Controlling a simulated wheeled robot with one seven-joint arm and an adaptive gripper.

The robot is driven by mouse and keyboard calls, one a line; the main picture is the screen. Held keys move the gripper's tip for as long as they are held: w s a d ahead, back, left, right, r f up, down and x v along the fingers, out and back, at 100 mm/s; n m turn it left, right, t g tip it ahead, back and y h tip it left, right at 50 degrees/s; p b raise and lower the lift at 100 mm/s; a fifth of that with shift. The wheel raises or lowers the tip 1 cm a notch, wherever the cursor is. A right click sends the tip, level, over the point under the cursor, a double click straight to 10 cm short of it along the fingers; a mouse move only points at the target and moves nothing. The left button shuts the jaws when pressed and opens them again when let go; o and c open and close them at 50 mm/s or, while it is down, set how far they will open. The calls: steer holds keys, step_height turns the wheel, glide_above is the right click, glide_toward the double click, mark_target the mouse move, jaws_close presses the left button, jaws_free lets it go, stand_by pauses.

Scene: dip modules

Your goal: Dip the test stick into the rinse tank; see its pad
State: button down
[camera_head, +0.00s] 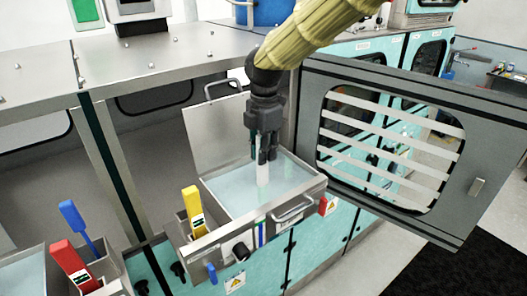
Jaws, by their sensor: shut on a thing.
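My gripper (265,153) points down over the open rinse tank (310,187), which holds pale bluish liquid. It is shut on a white test stick (263,174), which hangs upright below the fingers. The stick's lower end is at or near the liquid surface; I cannot tell whether it is under it. No separate pad can be made out on the stick. The tank's lid (215,132) stands raised behind it.
A yellow-handled tool (193,205) stands in a holder left of the tank. Red (70,262) and blue (78,222) handled tools stand further left. An open grey door (482,140) with a striped window is on the right.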

steer(key=shift+r+p, duration=1.1)
steer(key=shift+r, duration=6)
steer(key=shift+s+f, duration=0.1)
steer(key=shift+f, duration=0.05)
